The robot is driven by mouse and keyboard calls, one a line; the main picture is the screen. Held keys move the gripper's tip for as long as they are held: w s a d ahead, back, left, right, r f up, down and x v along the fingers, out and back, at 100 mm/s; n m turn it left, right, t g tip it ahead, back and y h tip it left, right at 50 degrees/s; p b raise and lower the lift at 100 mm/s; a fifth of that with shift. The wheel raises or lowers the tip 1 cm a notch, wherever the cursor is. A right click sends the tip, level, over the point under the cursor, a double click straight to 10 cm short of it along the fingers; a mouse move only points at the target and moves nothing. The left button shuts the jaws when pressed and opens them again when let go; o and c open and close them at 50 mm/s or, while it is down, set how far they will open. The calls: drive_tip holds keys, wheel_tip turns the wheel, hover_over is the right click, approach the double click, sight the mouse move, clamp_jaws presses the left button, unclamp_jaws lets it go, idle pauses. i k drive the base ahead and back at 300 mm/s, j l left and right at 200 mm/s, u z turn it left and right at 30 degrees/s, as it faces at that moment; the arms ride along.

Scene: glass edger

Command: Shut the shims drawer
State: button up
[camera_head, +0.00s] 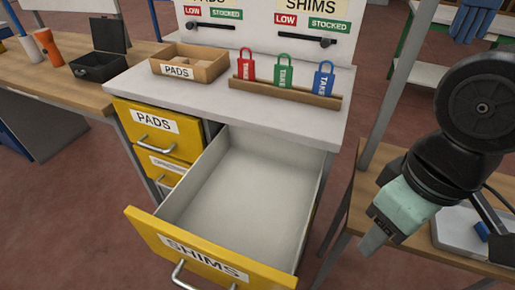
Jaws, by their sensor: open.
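The shims drawer (200,250) has a yellow front labelled SHIMS and a silver bar handle (190,275), partly cut off by the bottom edge. It is pulled far out of the cabinet under the white top, and its pale inside (240,185) looks empty. My gripper (374,238), a pale green hand with grey fingers on a black arm, is to the right of the drawer, apart from it. It is open and holds nothing that I can see. The gap between its fingers is hard to make out from this angle.
The yellow pads drawer (155,132) and a drawer below it look shut, left of the open drawer. On the white top (220,95) stand a pads tray (190,62) and a wooden rack (285,93) with coloured tags. A wooden table (345,220) is beside my gripper.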

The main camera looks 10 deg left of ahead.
sight(238, 218)
drive_tip(key=j+u, duration=0.1)
drive_tip(key=u, duration=0.25)
drive_tip(key=k+j+u, duration=0.15)
drive_tip(key=u, duration=0.15)
drive_tip(key=j+u, duration=0.15)
drive_tip(key=u, duration=0.2)
